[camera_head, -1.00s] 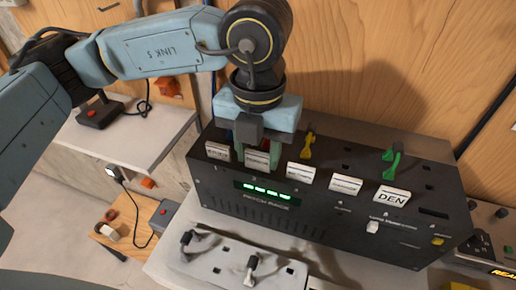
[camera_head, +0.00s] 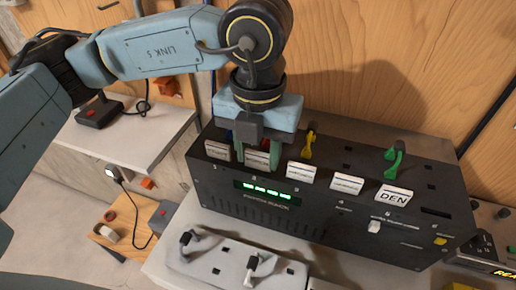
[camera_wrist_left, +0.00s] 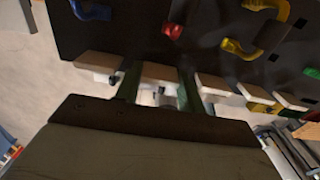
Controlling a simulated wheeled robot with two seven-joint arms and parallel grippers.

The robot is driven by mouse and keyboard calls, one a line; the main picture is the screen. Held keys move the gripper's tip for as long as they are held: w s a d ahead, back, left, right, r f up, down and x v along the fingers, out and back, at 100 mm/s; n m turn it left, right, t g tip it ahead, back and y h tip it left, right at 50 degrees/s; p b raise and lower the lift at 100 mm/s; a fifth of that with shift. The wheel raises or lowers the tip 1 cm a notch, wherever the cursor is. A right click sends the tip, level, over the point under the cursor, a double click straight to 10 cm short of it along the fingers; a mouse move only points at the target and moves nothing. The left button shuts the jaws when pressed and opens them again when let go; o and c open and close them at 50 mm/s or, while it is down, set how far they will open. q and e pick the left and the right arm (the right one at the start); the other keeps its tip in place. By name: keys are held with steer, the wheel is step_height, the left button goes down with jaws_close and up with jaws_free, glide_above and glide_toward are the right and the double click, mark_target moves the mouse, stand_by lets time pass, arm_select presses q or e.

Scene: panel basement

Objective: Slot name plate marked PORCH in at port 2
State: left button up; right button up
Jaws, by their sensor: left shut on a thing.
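My left gripper (camera_head: 257,150) is over the front top edge of the dark patch rack (camera_head: 330,225). Its green fingers are shut on a white name plate (camera_head: 257,160), second from the left in the row. In the left wrist view the same plate (camera_wrist_left: 160,73) lies between the green fingers. Its lettering is too small to read, so I cannot tell whether it says PORCH. The plate is at the rack's edge; whether it is fully seated is hidden. Other plates stand along the row: one at far left (camera_head: 217,150), two to the right, and DEN (camera_head: 393,196). My right gripper is out of view.
Yellow (camera_head: 309,145) and green (camera_head: 394,160) cable plugs rise from the rack top, close to the plates. A white socket panel (camera_head: 225,262) with dark plugs lies in front. A side shelf (camera_head: 125,135) holds a dark switch box. A wooden wall stands behind.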

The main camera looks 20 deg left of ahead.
arm_select(q)
steer(key=shift+f, duration=0.1)
stand_by(0.3)
stand_by(0.3)
steer(key=o, duration=1)
steer(key=shift+o, duration=0.4)
steer(key=o, duration=0.3)
steer(key=shift+o, duration=0.2)
steer(key=shift+r+p, duration=1.6)
steer(key=shift+r, duration=2.15)
